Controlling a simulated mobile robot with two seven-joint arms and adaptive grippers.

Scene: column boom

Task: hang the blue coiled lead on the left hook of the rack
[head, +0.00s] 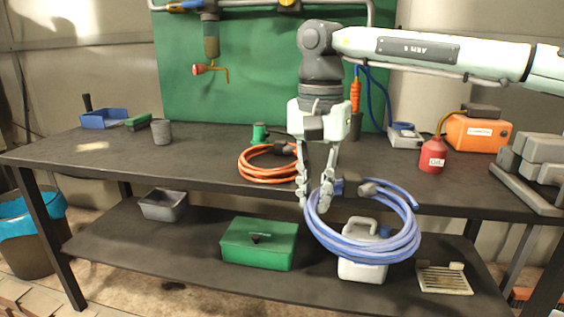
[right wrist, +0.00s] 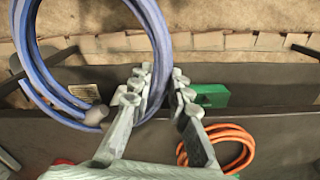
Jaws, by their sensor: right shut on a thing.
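The blue coiled lead (head: 402,243) hangs from my right gripper (head: 315,200) in front of the bench edge. The gripper's fingers are closed around the left side of the coil, and a dark plug end shows at the coil's top. In the right wrist view the blue lead (right wrist: 39,68) loops up and left of the gripper (right wrist: 160,84) and passes between its fingers. I cannot make out the rack or its left hook with certainty in either view. My left gripper is out of view.
An orange coiled lead (head: 262,173) lies on the dark bench (head: 205,160), left of the gripper. A green panel (head: 265,75) stands behind. A red can (head: 432,155) and an orange case (head: 475,133) are at right. A green box (head: 259,243) and white jug (head: 361,272) stand below.

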